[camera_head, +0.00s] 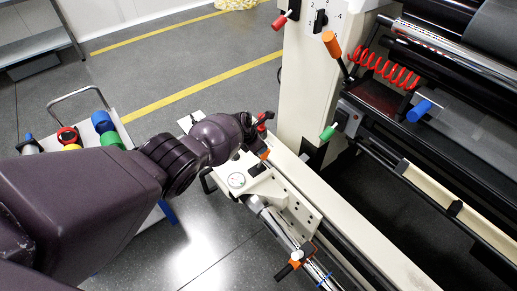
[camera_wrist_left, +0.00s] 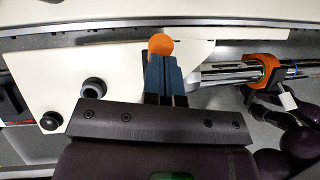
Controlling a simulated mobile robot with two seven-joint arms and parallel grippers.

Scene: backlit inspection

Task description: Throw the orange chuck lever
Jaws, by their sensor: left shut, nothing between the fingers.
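My left gripper (camera_wrist_left: 163,62) is shut and empty, its blue fingers together. An orange round knob (camera_wrist_left: 160,45) shows right at the fingertips; the fingers hide what lies below it, and I cannot tell whether they touch. In the head view this orange knob (camera_head: 265,154) shows beside the end of my left arm, above the cream carriage (camera_head: 240,180); my wrist hides most of the gripper there. A separate orange collar with a black handle (camera_head: 299,254) sits on the shiny shaft nearer me; it also shows in the wrist view (camera_wrist_left: 264,62). My right gripper is not in view.
The cream machine column (camera_head: 300,85) carries red (camera_head: 280,22), orange (camera_head: 331,44) and green (camera_head: 327,132) handles. A blue handle (camera_head: 419,110) and a red coil (camera_head: 388,68) are at the right. A cart with coloured rolls (camera_head: 103,122) stands left. Grey floor is open behind.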

